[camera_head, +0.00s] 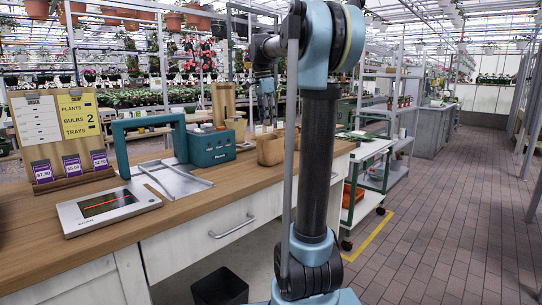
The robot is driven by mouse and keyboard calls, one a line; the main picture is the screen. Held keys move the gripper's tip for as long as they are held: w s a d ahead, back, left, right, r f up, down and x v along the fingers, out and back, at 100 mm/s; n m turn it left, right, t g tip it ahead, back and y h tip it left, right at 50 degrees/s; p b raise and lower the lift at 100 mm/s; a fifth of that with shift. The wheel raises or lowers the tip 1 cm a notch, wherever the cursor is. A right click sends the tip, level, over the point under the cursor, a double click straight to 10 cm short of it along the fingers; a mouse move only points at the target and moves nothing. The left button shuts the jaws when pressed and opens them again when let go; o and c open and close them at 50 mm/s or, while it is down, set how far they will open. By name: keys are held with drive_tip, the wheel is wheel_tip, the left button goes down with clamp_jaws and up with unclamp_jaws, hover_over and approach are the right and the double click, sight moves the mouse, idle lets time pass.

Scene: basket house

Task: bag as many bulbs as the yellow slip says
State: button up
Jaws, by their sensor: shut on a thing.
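The yellow slip (78,116) is pinned to a wooden board at the left of the counter. It reads PLANTS, BULBS 2, TRAYS, with the 2 beside BULBS. My gripper (267,118) points down above the far part of the counter, behind a tan open-topped container (270,151). Its fingers are close together on something too small to make out. I cannot tell any bulb apart at this size. I cannot tell whether the tan container is a bag or a bin, and its inside is hidden.
A teal box (211,147), a teal arch (120,140) with a metal plate (175,178) and a flat display (105,208) stand on the wooden counter (195,212). A black bin (219,287) is on the floor below. A wheeled cart (372,180) stands right of the counter; the brick aisle (445,210) is clear.

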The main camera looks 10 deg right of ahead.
drive_tip(key=shift+a+f, duration=0.1)
drive_tip(key=shift+f, duration=2.85)
drive_tip(key=o, duration=1)
drive_tip(key=shift+c, duration=0.2)
drive_tip(key=r, duration=0.4)
drive_tip(key=a+r, duration=0.1)
drive_tip(key=r, duration=0.7)
drive_tip(key=shift+s+a, duration=0.15)
drive_tip(key=shift+a, duration=0.05)
drive_tip(key=shift+f, duration=0.1)
drive_tip(key=s+d+f+n+t, duration=0.1)
drive_tip(key=s+f+n, duration=0.6)
drive_tip(key=s+f, duration=1)
drive_tip(key=s+d+f+n+y, duration=0.1)
drive_tip(key=s+f+n, duration=0.7)
drive_tip(key=s+f, duration=0.9)
wheel_tip(320, 180, down, 6)
drive_tip(key=shift+s+r+t, duration=0.15)
drive_tip(key=shift+s+t, duration=0.2)
drive_tip(key=shift+t, duration=0.05)
